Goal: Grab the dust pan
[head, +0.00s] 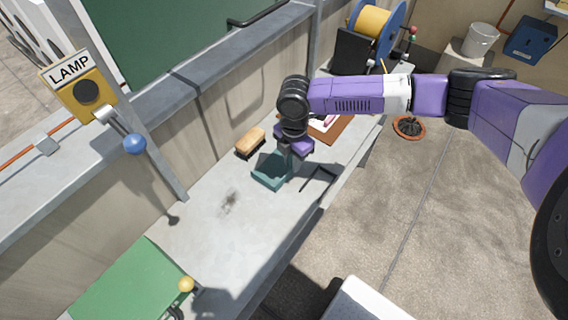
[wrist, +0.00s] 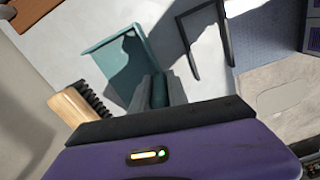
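The teal dust pan (head: 268,178) is on the grey bench top in the head view, below my gripper (head: 288,153). In the wrist view the dust pan (wrist: 108,62) shows its tray beyond the fingers. Its teal handle runs back between the two grey fingers of my gripper (wrist: 159,88). The fingers lie close against both sides of the handle, with no clear gap. Whether the pan is clear of the bench cannot be told. My wrist hides part of the handle in the head view.
A wooden brush (head: 250,143) with dark bristles lies left of the pan. A black bracket-like frame (head: 318,178) is to its right. A brown board (head: 333,127) lies behind. A green panel (head: 135,283) and a yellow knob (head: 186,284) are at the near end. Bench between is clear.

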